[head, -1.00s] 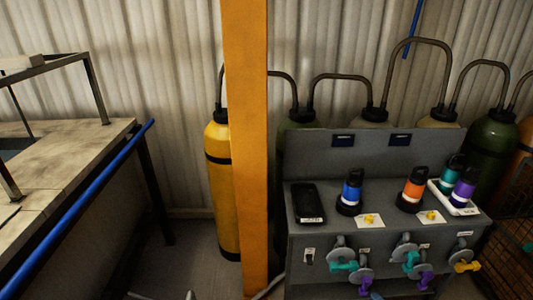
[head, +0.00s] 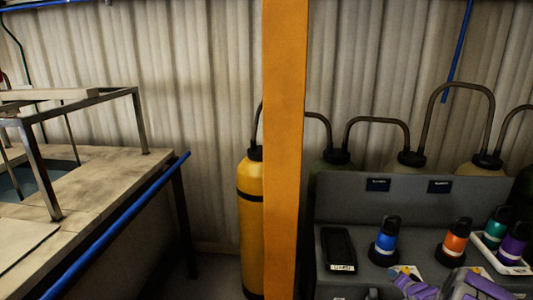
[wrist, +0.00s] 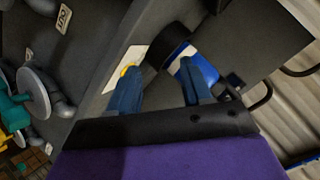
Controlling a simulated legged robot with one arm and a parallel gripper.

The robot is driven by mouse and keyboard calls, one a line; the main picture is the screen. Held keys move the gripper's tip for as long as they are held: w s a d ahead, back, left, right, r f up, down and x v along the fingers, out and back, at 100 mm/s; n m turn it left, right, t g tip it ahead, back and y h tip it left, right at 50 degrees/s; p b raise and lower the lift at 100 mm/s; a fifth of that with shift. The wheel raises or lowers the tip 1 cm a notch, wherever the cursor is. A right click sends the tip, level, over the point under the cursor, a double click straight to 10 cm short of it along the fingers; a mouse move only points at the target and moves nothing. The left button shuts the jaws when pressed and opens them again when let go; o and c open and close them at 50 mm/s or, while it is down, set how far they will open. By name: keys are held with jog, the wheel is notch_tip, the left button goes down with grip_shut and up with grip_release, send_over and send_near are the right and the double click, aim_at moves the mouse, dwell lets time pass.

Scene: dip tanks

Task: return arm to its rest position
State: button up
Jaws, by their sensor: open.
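My gripper (wrist: 160,84) shows in the wrist view with two blue fingers spread apart and nothing held between them. A blue-banded black bottle-like item (wrist: 196,68) is just beyond the fingers; I cannot tell the exact gap. Purple parts of my arm show at the bottom right of the head view, in front of the grey console (head: 345,205); the fingertips are not clear there. The blue-banded item (head: 385,238) stands upright on the console, beside a flat black device (head: 338,248) on its left.
An orange-banded item (head: 456,240) stands right of the blue one. A white tray (head: 490,258) holds teal and purple items. An orange post (head: 284,150) stands left of the console. A yellow cylinder (head: 250,210) is behind it. A workbench (head: 100,185) with a blue rail is at left.

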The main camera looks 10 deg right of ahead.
jog(key=s+a+r+n+g, duration=0.2)
jog(key=s+a+r+g, duration=0.15)
jog(key=a+r, duration=0.55)
jog(key=s+a+r+n+g, duration=0.25)
jog(key=s+a+r, duration=0.25)
jog(key=a+r, duration=0.45)
jog(key=s+a+r+n+g, duration=0.1)
jog(key=s+a+n+g, duration=0.1)
jog(key=s+a, duration=0.6)
jog(key=s+a+r+n+g+y, duration=0.1)
jog(key=s+a, duration=0.7)
jog(key=s, duration=0.8)
jog(key=s+a+r+n+g+y, duration=0.1)
jog(key=s+a+r+n+g, duration=0.1)
jog(key=s+a, duration=0.6)
jog(key=s+n+g, duration=0.1)
jog(key=s+g, duration=0.1)
jog(key=s, duration=0.2)
jog(key=shift+s+r+g, duration=0.3)
jog(key=shift+s+r, duration=0.05)
jog(key=shift+n, duration=0.25)
jog(key=shift+c, duration=0.2)
jog(key=shift+c, duration=0.4)
jog(key=shift+d, duration=0.15)
